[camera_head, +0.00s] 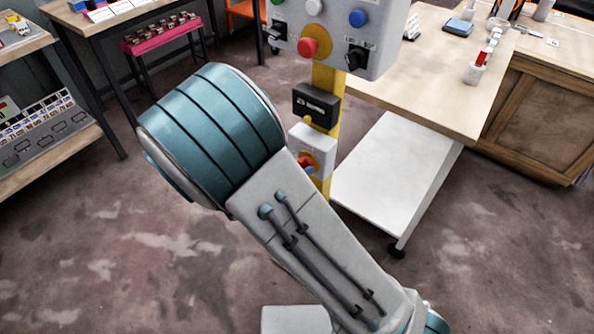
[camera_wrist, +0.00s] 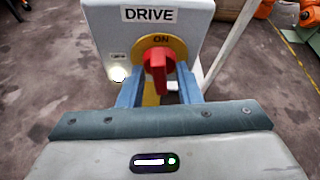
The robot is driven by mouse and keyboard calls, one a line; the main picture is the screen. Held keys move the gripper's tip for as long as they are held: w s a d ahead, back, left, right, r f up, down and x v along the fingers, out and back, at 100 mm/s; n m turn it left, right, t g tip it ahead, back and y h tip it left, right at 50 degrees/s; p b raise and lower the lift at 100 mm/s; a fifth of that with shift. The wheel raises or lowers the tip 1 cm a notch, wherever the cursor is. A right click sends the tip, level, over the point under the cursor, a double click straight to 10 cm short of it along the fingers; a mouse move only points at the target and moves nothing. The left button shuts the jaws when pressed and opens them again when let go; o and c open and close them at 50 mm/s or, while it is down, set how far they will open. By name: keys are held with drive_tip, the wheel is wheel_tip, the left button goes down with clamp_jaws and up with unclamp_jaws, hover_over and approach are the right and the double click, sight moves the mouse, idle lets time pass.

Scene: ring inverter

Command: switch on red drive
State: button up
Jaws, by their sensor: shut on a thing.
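The drive box (camera_wrist: 200,25) is pale grey and labelled DRIVE in the wrist view. On its front is a red rotary handle (camera_wrist: 158,62) on a yellow disc (camera_wrist: 178,47), with ON marked above the handle. The handle stands roughly upright in the picture, in line with the ON mark. My gripper (camera_wrist: 159,78) has its blue fingers on either side of the handle, shut on it. A round lamp (camera_wrist: 118,73) left of the disc glows white.
Above the box on the post (camera_head: 325,78) are a black labelled unit (camera_head: 316,105) and a grey control panel (camera_head: 385,45) with coloured buttons. A worktable (camera_head: 430,90) with a white lower shelf (camera_head: 385,170) stands close on the right. Open floor lies in front.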

drive_tip(key=shift+m+t+y+b, duration=0.3)
drive_tip(key=shift+m+y+b, duration=0.25)
drive_tip(key=shift+b, duration=0.2)
drive_tip(key=o, duration=0.6)
drive_tip(key=p+v, duration=0.2)
drive_tip(key=v, duration=1.2)
drive_tip(key=shift+a+f, duration=0.1)
drive_tip(key=shift+a, duration=0.05)
drive_tip(key=shift+w, duration=0.1)
